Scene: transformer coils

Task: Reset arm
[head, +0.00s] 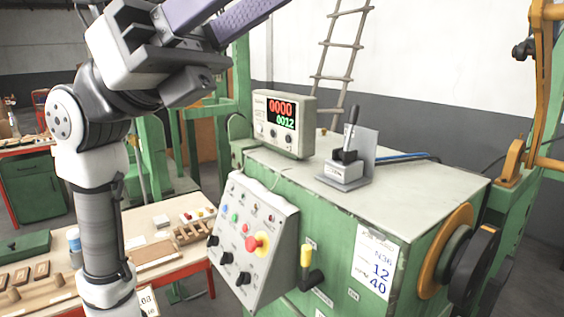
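My arm rises at the left of the head view, with white and dark grey links. My gripper (222,14) is raised at the top, left of centre, with purple-grey fingers pointing up and to the right. The top edge of the picture cuts off the fingertips, so I cannot see how far apart they are or whether anything is between them. The gripper is apart from the green machine (400,195) and its control panel.
On the machine stand a counter box (285,123) reading 0000 and 0012 and a lever switch (347,160). A sloped button panel (253,240) faces front. A wooden-topped workbench (165,245) with wooden parts stands lower left. An orange-rimmed wheel (447,250) is at right.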

